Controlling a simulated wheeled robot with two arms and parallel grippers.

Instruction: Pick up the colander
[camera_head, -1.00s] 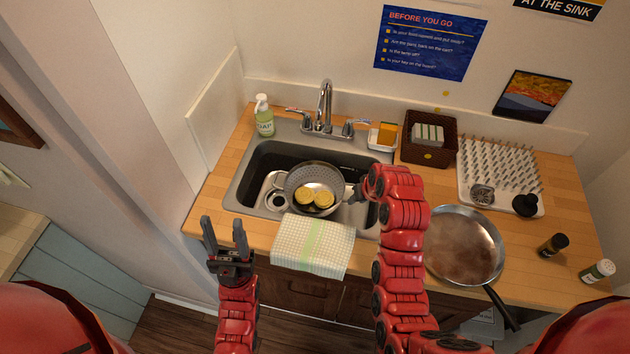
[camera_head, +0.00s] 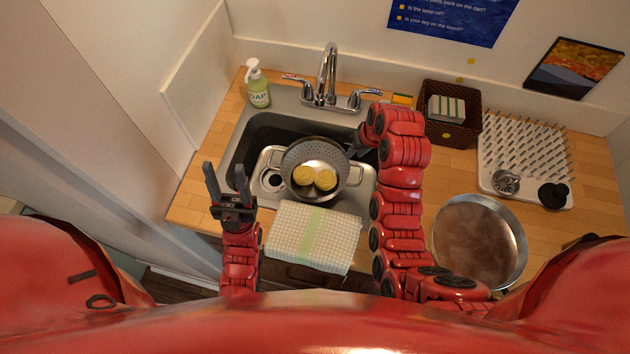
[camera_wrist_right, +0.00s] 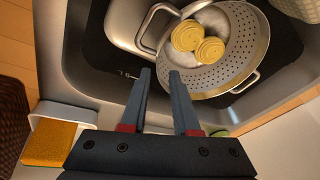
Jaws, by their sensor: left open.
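The grey perforated colander (camera_head: 297,157) sits in the sink, with two yellow round pieces (camera_head: 325,180) inside it. It also shows in the right wrist view (camera_wrist_right: 232,72), beyond my fingertips. My right gripper (camera_head: 360,147) is over the sink at the colander's right side, partly hidden by its own arm. In the right wrist view its two fingers (camera_wrist_right: 160,74) are apart with nothing between them, short of the colander's rim. My left gripper (camera_head: 227,183) is open and empty, left of the towel at the counter's front left.
A faucet (camera_head: 328,80) stands behind the sink (camera_head: 240,150). A folded towel (camera_head: 314,236) hangs at the sink's front edge. A soap bottle (camera_head: 258,88) is at the back left. A pan (camera_head: 478,240), basket (camera_head: 462,128) and drying rack (camera_head: 525,150) occupy the right counter.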

